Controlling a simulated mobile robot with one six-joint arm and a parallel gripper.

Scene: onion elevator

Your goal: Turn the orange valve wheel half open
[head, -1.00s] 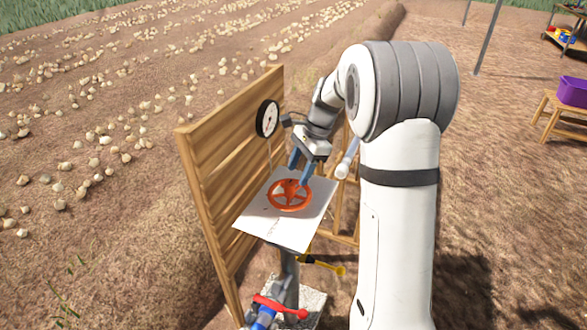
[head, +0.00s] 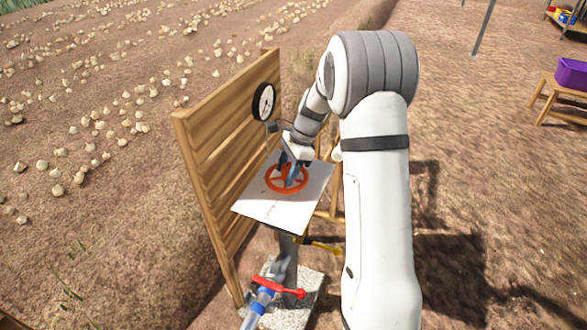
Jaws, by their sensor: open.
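The orange valve wheel (head: 272,186) lies over a tilted white plate (head: 260,211) beside a wooden board. My gripper (head: 287,178) is over the wheel, fingers pointing down, with its blue-grey fingertips at the wheel's middle and far side. The jaws are open. I cannot tell from this view whether the fingers touch the wheel or reach between its spokes. Part of the wheel's far rim is hidden behind the fingers.
A wooden board (head: 215,140) with a round gauge (head: 264,102) stands left of the wheel. Below are a red-handled valve (head: 280,287) on a blue pipe and a yellow handle (head: 322,246). A purple bin (head: 571,74) on a wooden stand is far right.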

